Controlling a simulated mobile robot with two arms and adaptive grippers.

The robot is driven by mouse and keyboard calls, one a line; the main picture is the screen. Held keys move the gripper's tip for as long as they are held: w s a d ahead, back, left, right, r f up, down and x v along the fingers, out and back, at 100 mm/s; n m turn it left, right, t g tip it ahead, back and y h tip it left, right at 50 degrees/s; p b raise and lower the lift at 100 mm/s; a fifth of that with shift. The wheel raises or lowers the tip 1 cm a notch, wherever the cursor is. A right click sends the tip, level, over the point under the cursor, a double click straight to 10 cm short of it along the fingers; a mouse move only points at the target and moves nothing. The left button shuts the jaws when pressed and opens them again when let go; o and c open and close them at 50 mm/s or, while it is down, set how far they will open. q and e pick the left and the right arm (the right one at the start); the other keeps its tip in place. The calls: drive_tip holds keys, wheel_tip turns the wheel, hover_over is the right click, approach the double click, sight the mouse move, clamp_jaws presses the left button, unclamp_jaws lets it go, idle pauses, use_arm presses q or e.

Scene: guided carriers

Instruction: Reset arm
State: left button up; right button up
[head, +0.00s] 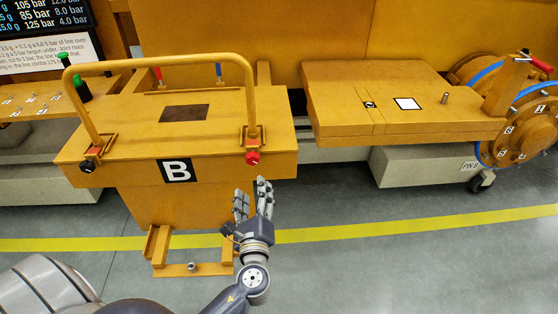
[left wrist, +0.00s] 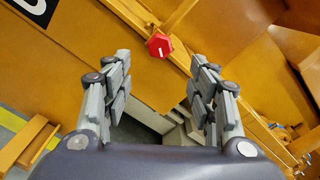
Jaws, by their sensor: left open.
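My left gripper (head: 253,200) is open and empty in the head view, in front of the right front corner of the orange carrier marked B (head: 130,155). In the left wrist view its two fingers (left wrist: 160,95) stand wide apart with nothing between them. A red knob (left wrist: 160,46) shows beyond the fingertips, apart from them. In the head view this red knob (head: 252,157) sits at the foot of the carrier's bar handle (head: 165,62). My right gripper is in neither view.
An orange flat carrier (head: 440,112) on a pale wheeled base stands to the right, with a round flanged drum (head: 520,135) beside it. A low orange bracket (head: 190,270) lies near the floor. Grey floor (head: 400,270) with a yellow line (head: 400,228) is clear at right.

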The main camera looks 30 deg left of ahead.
use_arm(q)
drive_tip(key=shift+f, duration=0.1)
drive_tip(key=s+d+f+n+g+h, duration=0.1)
drive_tip(key=s+f+n+g+h, duration=0.15)
drive_tip(key=f, duration=0.85)
drive_tip(key=s+d+f+n+g+h, duration=0.15)
drive_tip(key=s+f, duration=0.25)
drive_tip(key=f, duration=0.8)
drive_tip(key=s+d+f+n+g+h, duration=0.1)
drive_tip(key=s+f+n+g+h, duration=0.2)
drive_tip(key=f, duration=0.8)
drive_tip(key=s+d+f+n+g+h, duration=0.1)
drive_tip(key=s+f+n, duration=0.3)
drive_tip(key=s, duration=0.6)
drive_tip(key=s+d+f+n+g, duration=0.1)
drive_tip(key=s+f+n+g, duration=0.2)
drive_tip(key=s+f, duration=0.6)
drive_tip(key=s+d+f+n+g+h+b, duration=0.1)
drive_tip(key=s+f+n+g, duration=0.2)
drive_tip(key=s, duration=0.9)
wheel_tip(320, 180, down, 4)
drive_tip(key=n, duration=0.2)
drive_tip(key=shift+s+d+r+n+h, duration=0.2)
drive_tip(key=shift+d+n+h, duration=0.05)
drive_tip(key=shift+n+h, duration=0.05)
